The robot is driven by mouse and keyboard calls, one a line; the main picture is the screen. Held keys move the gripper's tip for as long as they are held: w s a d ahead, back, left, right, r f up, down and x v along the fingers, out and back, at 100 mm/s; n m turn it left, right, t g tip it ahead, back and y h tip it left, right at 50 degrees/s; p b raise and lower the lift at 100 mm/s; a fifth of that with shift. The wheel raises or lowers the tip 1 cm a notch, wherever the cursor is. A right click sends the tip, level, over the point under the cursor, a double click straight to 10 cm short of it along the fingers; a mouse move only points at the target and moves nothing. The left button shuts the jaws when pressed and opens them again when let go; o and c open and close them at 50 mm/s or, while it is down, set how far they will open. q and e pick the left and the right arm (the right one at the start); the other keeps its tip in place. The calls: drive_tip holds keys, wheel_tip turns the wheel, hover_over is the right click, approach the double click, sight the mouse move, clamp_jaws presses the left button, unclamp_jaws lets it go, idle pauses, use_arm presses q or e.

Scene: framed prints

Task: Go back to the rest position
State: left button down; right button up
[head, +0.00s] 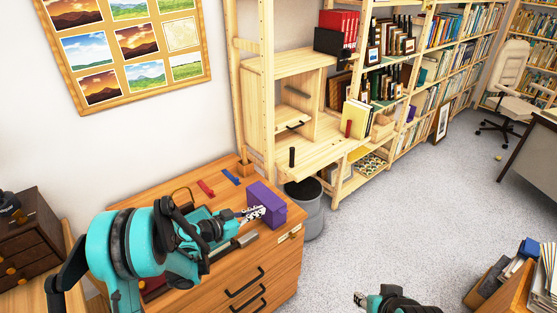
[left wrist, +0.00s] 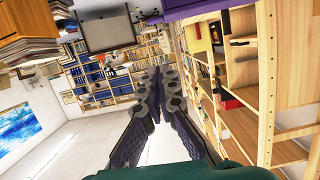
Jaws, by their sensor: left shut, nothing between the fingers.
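My left gripper (head: 256,213) is shut and empty over the right part of the wooden dresser top, close beside a purple box (head: 270,203). I cannot tell whether they touch. In the left wrist view my left gripper's fingers (left wrist: 162,76) lie together, with nothing held between them. A purple edge (left wrist: 205,10) shows at the top of that view. My right gripper (head: 361,299) shows at the bottom of the head view, low over the grey floor. It is small and partly cut off, so its jaws are unclear.
The wooden dresser (head: 272,257) also bears a red piece (head: 206,187) and a blue piece (head: 231,177). A grey bin (head: 311,220) stands beside it. Light wooden shelves (head: 300,75) line the wall. A dark drawer box (head: 25,240) is at left. The carpet (head: 430,215) is largely clear.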

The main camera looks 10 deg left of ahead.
use_arm(q)
drive_tip(key=shift+r, duration=0.1)
drive_tip(key=s+d+r+n+g+y, duration=0.1)
drive_tip(key=s+r+n+g+y, duration=0.15)
drive_tip(key=s, duration=0.45)
drive_tip(key=s+d+r+n+g+y, duration=0.1)
drive_tip(key=s+r+n+y, duration=0.1)
drive_tip(key=s+r+y, duration=0.3)
drive_tip(key=s+a+n+y, duration=0.1)
drive_tip(key=s+a+n, duration=0.1)
drive_tip(key=s, duration=0.7)
drive_tip(key=s+a+n+y, duration=0.2)
drive_tip(key=s+a, duration=0.2)
drive_tip(key=s, duration=0.5)
drive_tip(key=shift+s+f+n, duration=0.25)
drive_tip(key=shift+f+n, duration=0.1)
drive_tip(key=shift+f, duration=0.05)
